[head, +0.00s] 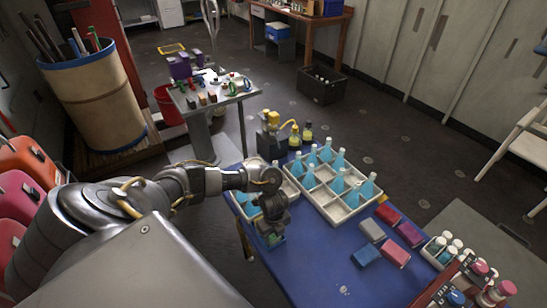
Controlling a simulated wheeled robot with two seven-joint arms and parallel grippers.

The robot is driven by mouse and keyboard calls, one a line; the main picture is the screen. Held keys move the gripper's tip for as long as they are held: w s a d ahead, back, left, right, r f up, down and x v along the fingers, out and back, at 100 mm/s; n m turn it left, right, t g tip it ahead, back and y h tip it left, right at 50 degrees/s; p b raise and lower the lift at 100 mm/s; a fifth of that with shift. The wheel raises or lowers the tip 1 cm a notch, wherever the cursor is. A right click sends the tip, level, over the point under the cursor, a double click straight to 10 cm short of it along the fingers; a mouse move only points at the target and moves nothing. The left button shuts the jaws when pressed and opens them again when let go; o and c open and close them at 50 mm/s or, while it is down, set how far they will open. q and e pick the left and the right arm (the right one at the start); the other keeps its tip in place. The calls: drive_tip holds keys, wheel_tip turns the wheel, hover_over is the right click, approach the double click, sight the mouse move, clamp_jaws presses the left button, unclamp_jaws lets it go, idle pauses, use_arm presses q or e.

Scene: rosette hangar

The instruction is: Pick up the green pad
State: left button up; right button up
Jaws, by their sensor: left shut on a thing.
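My left gripper (273,234) reaches over the left part of the blue table, pointing down. It is shut on the green pad (276,241), of which only a small green edge shows below the fingers. The gripper hides the rest of the pad. I cannot tell whether the pad touches the table or is just above it. My right gripper is not in view.
The blue table (325,262) holds white crates (337,208) of light-blue bottles behind the gripper. To the right lie a red pad (388,214), grey pad (372,229), blue pad (366,255), pink pad (396,254) and maroon pad (410,234). The table's front middle is mostly clear.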

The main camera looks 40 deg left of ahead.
sight(274, 235)
use_arm(q)
drive_tip(key=shift+r, duration=0.45)
wheel_tip(274, 235, up, 2)
drive_tip(key=shift+w+r, duration=0.1)
drive_tip(key=shift+r, duration=0.15)
drive_tip(key=s+d+r+p, duration=0.5)
drive_tip(key=s+d+r, duration=0.3)
drive_tip(key=s, duration=0.3)
drive_tip(key=shift+s+d+r, duration=0.2)
drive_tip(key=shift+d+r, duration=0.05)
drive_tip(key=shift+r, duration=0.55)
